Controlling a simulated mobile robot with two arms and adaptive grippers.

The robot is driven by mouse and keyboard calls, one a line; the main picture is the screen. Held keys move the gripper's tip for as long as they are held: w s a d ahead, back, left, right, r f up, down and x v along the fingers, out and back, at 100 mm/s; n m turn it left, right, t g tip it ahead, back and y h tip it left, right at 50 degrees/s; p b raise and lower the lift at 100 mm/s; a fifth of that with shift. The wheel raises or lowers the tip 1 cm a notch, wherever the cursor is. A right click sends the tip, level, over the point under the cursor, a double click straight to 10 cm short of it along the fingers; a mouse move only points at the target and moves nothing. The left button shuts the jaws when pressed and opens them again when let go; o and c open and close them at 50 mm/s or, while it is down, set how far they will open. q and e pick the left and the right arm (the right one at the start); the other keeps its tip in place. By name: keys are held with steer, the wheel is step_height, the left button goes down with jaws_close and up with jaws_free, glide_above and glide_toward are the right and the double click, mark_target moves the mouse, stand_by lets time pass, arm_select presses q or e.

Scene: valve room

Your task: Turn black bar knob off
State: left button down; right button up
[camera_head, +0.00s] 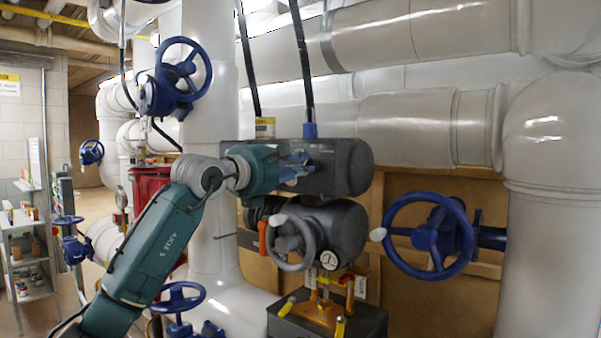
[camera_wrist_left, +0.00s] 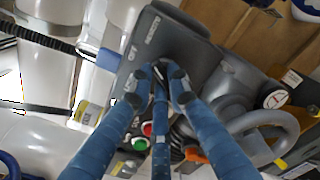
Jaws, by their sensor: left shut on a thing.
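My left gripper (camera_head: 295,166) reaches in from the left to the face of the dark grey actuator box (camera_head: 345,167) on the pipework. My right gripper is in neither view.
A green button (camera_wrist_left: 140,144) and a red button (camera_wrist_left: 147,128) sit close to the fingers. Below the box are a grey handwheel (camera_head: 290,243), an orange lever (camera_head: 262,237) and a pressure gauge (camera_head: 328,260). A blue handwheel (camera_head: 430,236) stands to the right.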

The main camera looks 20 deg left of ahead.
arm_select(q)
steer(key=shift+a+n+b, duration=0.1)
steer(key=shift+n+b, duration=0.9)
steer(key=shift+n, duration=2)
steer(key=c, duration=1.6)
jaws_free()
steer(key=shift+c, duration=0.2)
steer(key=v, duration=1.2)
